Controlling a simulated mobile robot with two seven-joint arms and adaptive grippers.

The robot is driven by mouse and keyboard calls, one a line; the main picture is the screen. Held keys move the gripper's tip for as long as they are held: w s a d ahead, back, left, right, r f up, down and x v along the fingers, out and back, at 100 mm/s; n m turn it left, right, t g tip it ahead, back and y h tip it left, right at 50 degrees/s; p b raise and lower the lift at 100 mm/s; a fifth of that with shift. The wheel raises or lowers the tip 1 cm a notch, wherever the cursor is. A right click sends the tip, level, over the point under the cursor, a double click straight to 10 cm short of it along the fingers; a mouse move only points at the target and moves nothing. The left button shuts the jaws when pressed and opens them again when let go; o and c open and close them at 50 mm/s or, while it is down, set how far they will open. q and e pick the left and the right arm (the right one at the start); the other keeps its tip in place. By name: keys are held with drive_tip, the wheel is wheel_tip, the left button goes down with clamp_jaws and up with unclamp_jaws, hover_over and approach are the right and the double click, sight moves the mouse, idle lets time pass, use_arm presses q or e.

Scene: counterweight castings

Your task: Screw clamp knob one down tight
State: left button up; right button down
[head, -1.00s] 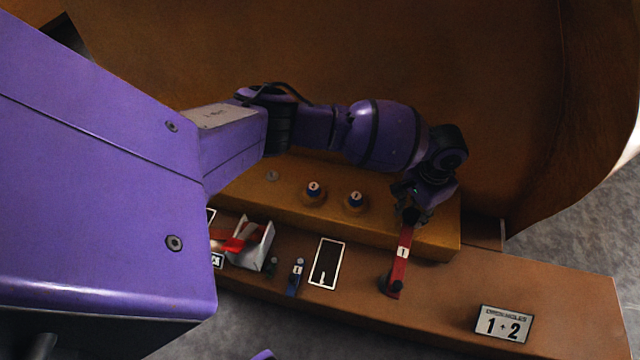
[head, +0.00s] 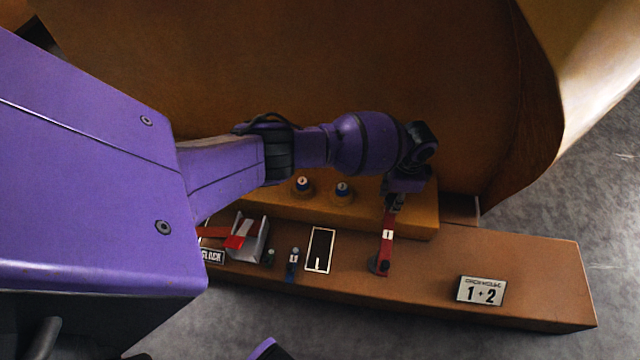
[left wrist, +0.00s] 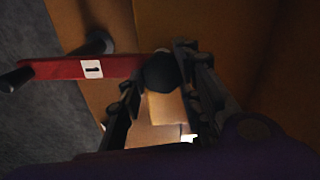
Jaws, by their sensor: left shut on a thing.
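A red clamp bar (head: 387,248) with a white label "1" lies across the brown ledge, its near end at a dark round part. In the left wrist view the bar (left wrist: 120,68) runs in from the left to a black round knob (left wrist: 162,74) at its end. My left gripper (head: 396,202) is over the far end of the bar. In the left wrist view its fingers (left wrist: 158,84) stand on either side of the knob and are shut on it. The knob is mostly hidden in the head view. How tight it sits cannot be told. My right gripper is not in view.
Two blue-topped knobs (head: 342,190) stand on the raised step left of my gripper. A grey bin (head: 262,240) with red pieces, a blue part (head: 292,264) and a white-framed black panel (head: 320,249) are further left. A "1 2" sign (head: 481,291) stands at right. A large brown casting rises behind.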

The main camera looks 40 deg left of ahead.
use_arm(q)
drive_tip(key=shift+s+d+f+m, duration=0.15)
drive_tip(key=shift+s+d+m, duration=0.2)
drive_tip(key=shift+m, duration=0.15)
drive_tip(key=o, duration=1.1)
drive_tip(key=shift+c, duration=0.2)
drive_tip(key=shift+w+a, duration=0.1)
drive_tip(key=shift+w, duration=0.1)
drive_tip(key=shift+w+a+r, duration=0.1)
drive_tip(key=shift+r, duration=0.65)
wheel_tip(320, 180, up, 11)
drive_tip(key=shift+f, duration=0.15)
